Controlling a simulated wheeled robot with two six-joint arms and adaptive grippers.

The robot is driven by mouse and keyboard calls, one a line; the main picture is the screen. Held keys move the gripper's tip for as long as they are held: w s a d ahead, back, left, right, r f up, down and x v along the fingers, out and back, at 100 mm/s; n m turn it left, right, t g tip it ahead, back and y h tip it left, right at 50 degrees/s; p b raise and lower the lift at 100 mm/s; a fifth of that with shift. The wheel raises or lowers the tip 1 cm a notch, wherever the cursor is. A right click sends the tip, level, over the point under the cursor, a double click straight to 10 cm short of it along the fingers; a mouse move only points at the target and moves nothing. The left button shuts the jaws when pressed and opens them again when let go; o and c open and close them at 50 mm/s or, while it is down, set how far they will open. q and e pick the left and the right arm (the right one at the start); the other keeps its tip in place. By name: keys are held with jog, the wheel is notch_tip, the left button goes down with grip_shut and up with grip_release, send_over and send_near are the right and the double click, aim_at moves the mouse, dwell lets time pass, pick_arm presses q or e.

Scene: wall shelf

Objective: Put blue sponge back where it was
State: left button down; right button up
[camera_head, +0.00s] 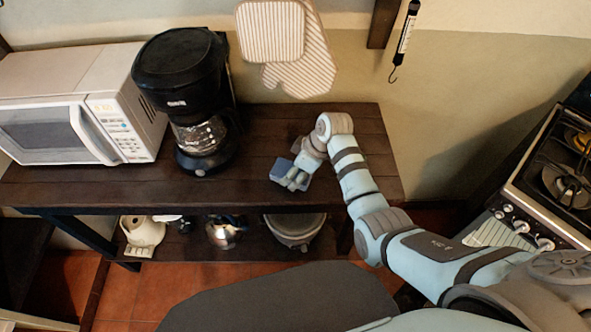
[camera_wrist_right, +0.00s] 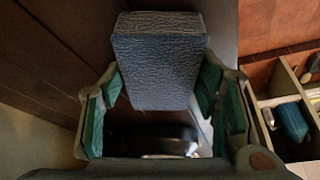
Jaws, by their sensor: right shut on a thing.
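The blue sponge (camera_head: 281,170) is between the fingers of my right gripper (camera_head: 292,180), at the front part of the dark wooden shelf top (camera_head: 250,185). In the right wrist view the sponge (camera_wrist_right: 158,60) is a blue-grey block with a rough surface, and the green-padded fingers of my right gripper (camera_wrist_right: 160,95) are on both sides of it. The gripper is shut on the sponge. Whether the sponge touches the shelf top is hard to tell. My left gripper does not show.
A black coffee maker (camera_head: 188,95) and a white microwave (camera_head: 75,105) stand to the left. A kettle (camera_head: 226,232) and a pot (camera_head: 294,230) are on the lower shelf. A stove (camera_head: 535,190) is at right. The shelf top behind the gripper is clear.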

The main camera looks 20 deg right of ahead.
jog(key=o, duration=1)
jog(key=shift+w+f, duration=0.1)
jog(key=shift+w, duration=0.05)
jog(key=shift+d+r, duration=0.1)
jog(key=shift+r, duration=0.45)
jog(key=p+v, duration=0.2)
jog(key=v, duration=0.9)
jog(key=shift+d+r, duration=0.1)
jog(key=shift+r, duration=0.05)
